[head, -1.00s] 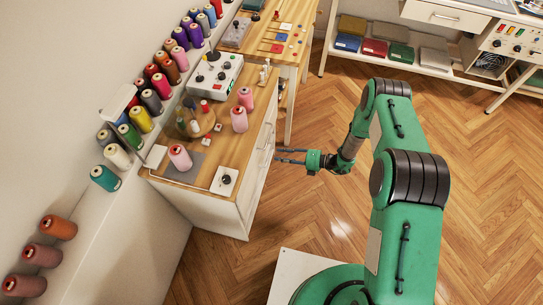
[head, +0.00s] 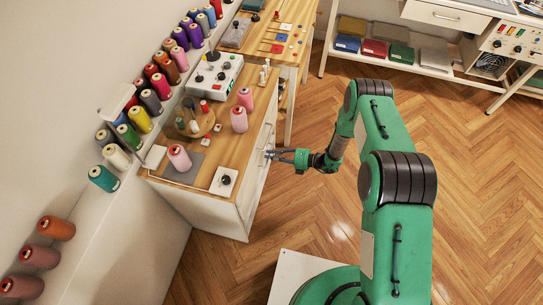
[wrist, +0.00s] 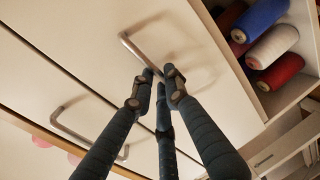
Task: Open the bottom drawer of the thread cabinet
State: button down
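The thread cabinet (head: 215,209) is white with a wooden top, left of centre in the head view. Its drawer fronts face right, toward my gripper (head: 269,155). In the wrist view two drawer fronts show, one with a grey bar handle (wrist: 140,50) and one with another bar handle (wrist: 58,122) at lower left. My dark fingers reach up to the near end of the first handle; my gripper also shows in the wrist view (wrist: 160,73). The fingertips stand apart, with the handle's end close to or between them. Contact cannot be told. Both drawers look shut.
Pink spools (head: 179,157) and a control box (head: 215,74) stand on the cabinet top. Several spools line the wall ledge at left. In the wrist view, spools (wrist: 272,46) lie in an open compartment beyond the drawer's edge. The wooden floor (head: 310,215) right of the cabinet is clear.

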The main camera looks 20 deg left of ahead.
jog(key=shift+d, duration=0.1)
jog(key=f+b+v, duration=0.1)
jog(key=f+v, duration=0.2)
jog(key=v, duration=1)
jog(key=d+f+b+v, duration=0.1)
jog(key=f+v, duration=0.1)
jog(key=v, duration=1.2)
jog(key=shift+d+f, duration=0.4)
jog(key=shift+d, duration=0.05)
jog(key=c, duration=1.8)
grip_release()
jog(key=shift+o, duration=0.2)
jog(key=v, duration=1.2)
